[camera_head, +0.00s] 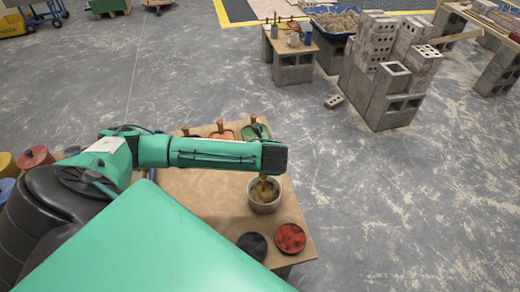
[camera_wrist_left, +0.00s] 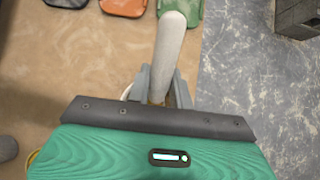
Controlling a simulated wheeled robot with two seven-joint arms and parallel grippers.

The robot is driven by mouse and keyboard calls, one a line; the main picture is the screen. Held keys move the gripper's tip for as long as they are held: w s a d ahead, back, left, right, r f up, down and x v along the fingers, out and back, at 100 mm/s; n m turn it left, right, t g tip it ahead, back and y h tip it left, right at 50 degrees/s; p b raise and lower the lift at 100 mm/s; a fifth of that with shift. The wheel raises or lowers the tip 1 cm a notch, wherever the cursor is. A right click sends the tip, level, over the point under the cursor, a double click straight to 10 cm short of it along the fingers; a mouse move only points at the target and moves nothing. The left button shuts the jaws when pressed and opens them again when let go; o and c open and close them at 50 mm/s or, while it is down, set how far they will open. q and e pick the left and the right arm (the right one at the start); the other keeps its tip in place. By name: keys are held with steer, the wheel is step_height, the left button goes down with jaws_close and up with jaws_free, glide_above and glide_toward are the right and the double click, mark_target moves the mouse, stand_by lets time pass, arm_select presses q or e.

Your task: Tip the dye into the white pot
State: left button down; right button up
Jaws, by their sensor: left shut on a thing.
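The white pot (camera_head: 264,205) stands on the table below the end of my left arm, with brownish stuff inside. Part of its pale rim seems to show behind the fingers in the left wrist view (camera_wrist_left: 127,92). My left gripper (camera_wrist_left: 158,92) is shut on a long tool (camera_wrist_left: 170,45) with a pale rounded end and a brownish part between the fingers. In the head view, a yellow-brown piece (camera_head: 263,181) shows under the arm end, over the pot. I cannot tell which thing holds the dye. My right gripper is not in view.
A red round tub (camera_head: 290,238) and a black one (camera_head: 252,246) sit at the table's (camera_head: 205,195) front right. Concrete blocks (camera_head: 385,95) stand farther off; the floor right of the table is clear.

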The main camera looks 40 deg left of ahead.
arm_select(q)
steer(key=shift+s+d+f+t+y, duration=0.1)
steer(key=shift+s+d+t+y, duration=0.55)
steer(key=shift+d+t+y, duration=0.25)
steer(key=shift+s+d+t+y, duration=0.6)
steer(key=shift+t+y, duration=0.1)
steer(key=shift+y, duration=0.3)
